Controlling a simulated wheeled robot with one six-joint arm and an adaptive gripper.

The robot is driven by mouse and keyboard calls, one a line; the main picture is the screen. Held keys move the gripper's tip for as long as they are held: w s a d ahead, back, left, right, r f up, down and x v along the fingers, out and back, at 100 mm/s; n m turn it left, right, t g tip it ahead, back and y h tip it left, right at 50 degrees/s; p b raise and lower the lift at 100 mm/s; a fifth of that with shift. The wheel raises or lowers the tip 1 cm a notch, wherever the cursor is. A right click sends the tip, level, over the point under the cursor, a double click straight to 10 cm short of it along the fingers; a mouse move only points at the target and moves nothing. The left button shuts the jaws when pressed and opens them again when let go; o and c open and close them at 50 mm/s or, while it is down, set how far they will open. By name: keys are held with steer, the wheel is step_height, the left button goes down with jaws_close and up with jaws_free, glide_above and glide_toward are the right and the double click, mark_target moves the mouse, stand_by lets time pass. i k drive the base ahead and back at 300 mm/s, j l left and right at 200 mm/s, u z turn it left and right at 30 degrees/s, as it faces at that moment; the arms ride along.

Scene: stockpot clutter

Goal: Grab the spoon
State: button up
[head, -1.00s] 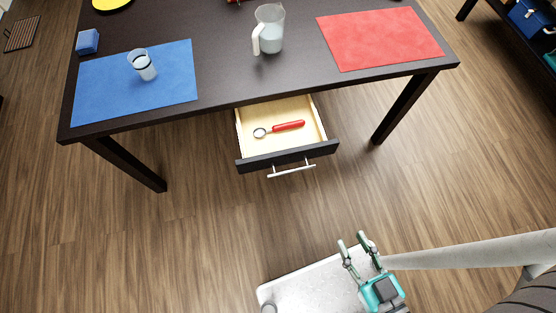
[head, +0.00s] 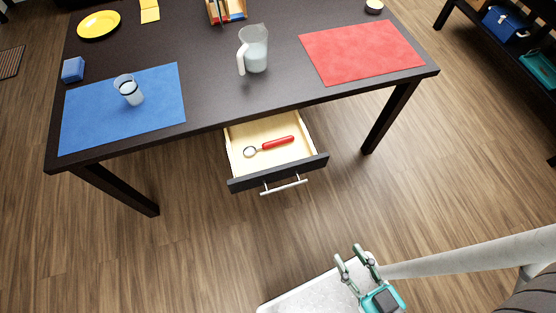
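The spoon (head: 278,144) has a red handle and a pale metal bowl. It lies flat in the open drawer (head: 240,170) under the dark table, bowl to the left and handle to the right. My gripper (head: 349,255) is at the lower right, above my own base and well short of the drawer. Its two fingers are apart with nothing between them.
On the dark table (head: 215,90) stand a jug (head: 255,52), a glass of water (head: 129,91) on a blue mat (head: 80,125), a blue block (head: 73,69), a yellow plate (head: 99,24) and a red mat (head: 365,55). Table legs flank the drawer. The floor before it is clear.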

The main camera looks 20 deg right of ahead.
mark_target(250, 151)
steer(key=k+u, duration=0.25)
steer(key=u, duration=0.2)
steer(key=k+j+u, duration=0.2)
steer(key=u, duration=0.2)
